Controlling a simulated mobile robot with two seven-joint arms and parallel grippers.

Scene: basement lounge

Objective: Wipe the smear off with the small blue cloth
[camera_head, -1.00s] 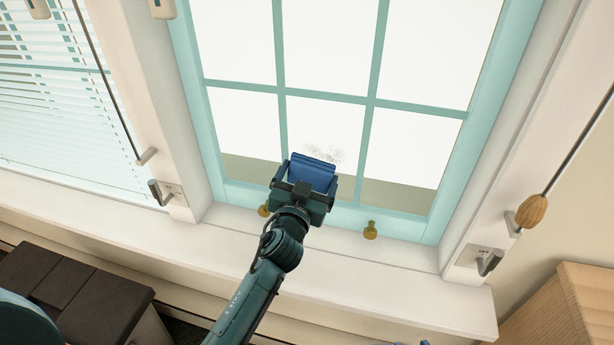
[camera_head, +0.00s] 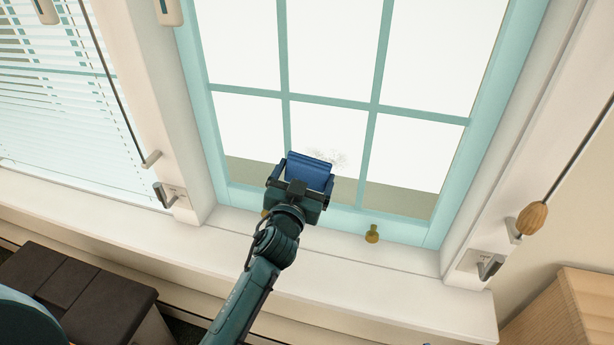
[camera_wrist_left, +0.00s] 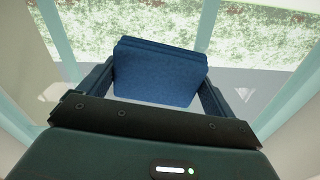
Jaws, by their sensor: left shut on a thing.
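The small blue cloth (camera_head: 305,171) is folded into a pad and held in my left gripper (camera_head: 300,180), in front of the lower middle window pane. It also shows in the left wrist view (camera_wrist_left: 160,72), between the two fingers of the left gripper (camera_wrist_left: 155,85), which is shut on it. The smear (camera_head: 328,157) is a faint grey speckled patch on that pane, just above and right of the cloth. The cloth may cover part of it. I cannot tell whether the cloth touches the glass. My right gripper is not in view.
The teal window frame (camera_head: 372,150) surrounds the panes. A brass knob (camera_head: 372,233) stands on its lower rail, right of my gripper. The white sill (camera_head: 380,284) runs below. A cord with a wooden pull (camera_head: 532,217) hangs at right. Blinds (camera_head: 60,120) cover the left window.

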